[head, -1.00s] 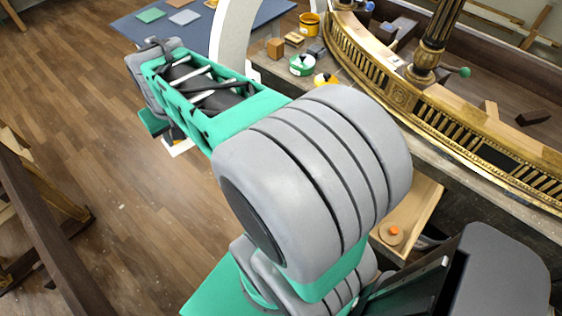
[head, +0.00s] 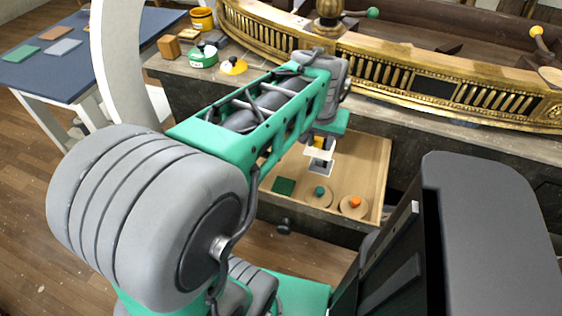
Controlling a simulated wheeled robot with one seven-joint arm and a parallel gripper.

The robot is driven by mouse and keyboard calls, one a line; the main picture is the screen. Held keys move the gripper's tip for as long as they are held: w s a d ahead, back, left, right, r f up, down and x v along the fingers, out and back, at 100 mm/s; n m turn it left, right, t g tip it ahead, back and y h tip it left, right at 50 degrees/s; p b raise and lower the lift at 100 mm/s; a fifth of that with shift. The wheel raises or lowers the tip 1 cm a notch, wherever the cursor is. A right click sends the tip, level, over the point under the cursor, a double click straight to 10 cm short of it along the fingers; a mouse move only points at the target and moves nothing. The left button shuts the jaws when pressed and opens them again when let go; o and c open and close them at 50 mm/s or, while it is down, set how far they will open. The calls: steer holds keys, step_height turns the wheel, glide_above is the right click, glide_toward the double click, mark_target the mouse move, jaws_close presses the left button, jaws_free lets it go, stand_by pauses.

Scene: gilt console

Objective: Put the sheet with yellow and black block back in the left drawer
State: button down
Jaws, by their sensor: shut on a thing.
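My gripper (head: 324,139) is over the open drawer (head: 376,160) and points down. It is shut on a small pale sheet (head: 318,152), with a bit of yellow and dark showing at the jaws. The sheet's markings are too small to make out fully. A pale piece shows just below it; I cannot tell whether it is part of the sheet. The drawer has a light wooden inside and a dark front. The sheet appears above the drawer floor, but its exact height is unclear. My arm hides the drawer's left part.
In the drawer lie a dark green block (head: 284,186), a disc with a teal knob (head: 319,195) and a disc with an orange knob (head: 354,204). The gilt fretted rail (head: 400,75) stands behind.

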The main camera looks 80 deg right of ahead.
steer(key=w+d+f, duration=0.2)
steer(key=w+f, duration=0.1)
steer(key=w, duration=0.1)
steer(key=w+d+f, duration=0.2)
steer(key=w+f, duration=0.1)
steer(key=w, duration=0.1)
steer(key=w+d+f+b, duration=0.1)
steer(key=w+d+f, duration=0.1)
steer(key=w+f, duration=0.1)
steer(key=shift+w+d+f, duration=0.1)
steer(key=shift+w+f, duration=0.3)
step_height(320, 180, down, 3)
steer(key=shift+w+r, duration=0.1)
steer(key=shift+f+b, duration=0.35)
steer(key=c, duration=1)
jaws_free()
steer(key=shift+c, duration=0.2)
steer(key=shift+d+r, duration=0.1)
